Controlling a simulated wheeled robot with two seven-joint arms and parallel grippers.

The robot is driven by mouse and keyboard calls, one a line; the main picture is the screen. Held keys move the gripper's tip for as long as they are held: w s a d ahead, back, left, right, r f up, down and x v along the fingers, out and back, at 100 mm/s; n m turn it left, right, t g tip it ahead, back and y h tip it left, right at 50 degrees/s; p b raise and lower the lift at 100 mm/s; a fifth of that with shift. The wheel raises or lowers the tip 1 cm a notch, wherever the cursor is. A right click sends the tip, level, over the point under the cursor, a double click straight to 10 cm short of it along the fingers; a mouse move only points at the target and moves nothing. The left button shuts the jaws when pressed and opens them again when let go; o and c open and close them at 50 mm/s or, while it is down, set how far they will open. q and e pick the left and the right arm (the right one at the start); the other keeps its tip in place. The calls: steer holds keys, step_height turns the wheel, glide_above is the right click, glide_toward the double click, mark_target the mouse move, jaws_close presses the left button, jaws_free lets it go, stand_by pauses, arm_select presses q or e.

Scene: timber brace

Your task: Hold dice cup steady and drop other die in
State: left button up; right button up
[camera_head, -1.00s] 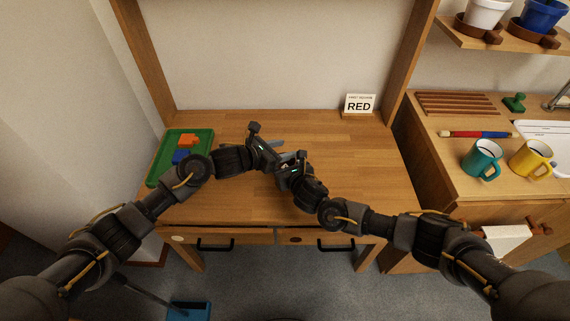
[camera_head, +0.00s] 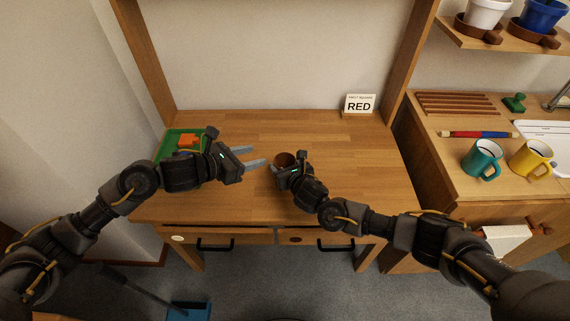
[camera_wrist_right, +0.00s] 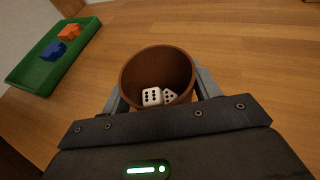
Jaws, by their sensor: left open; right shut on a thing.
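The brown dice cup (camera_head: 284,158) stands in the middle of the desk, held by my right gripper (camera_head: 281,167). In the right wrist view the cup (camera_wrist_right: 158,62) is between the two fingers of my right gripper (camera_wrist_right: 160,95), with its mouth facing the camera. Two white dice lie inside it, a left die (camera_wrist_right: 151,97) and a right die (camera_wrist_right: 170,97). My left gripper (camera_head: 256,157) is open and empty, its fingers pointing right toward the cup with a small gap.
A green tray (camera_head: 165,149) with an orange block (camera_head: 188,140) stands at the desk's left; the right wrist view also shows a blue block (camera_wrist_right: 54,50) in it. A card reading RED (camera_head: 359,105) stands at the back right. The desk's right side is clear.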

stand_by(0.4)
steer(key=o, duration=1.1)
steer(key=shift+c, duration=0.2)
steer(key=v, duration=1.2)
steer(key=shift+f, duration=0.1)
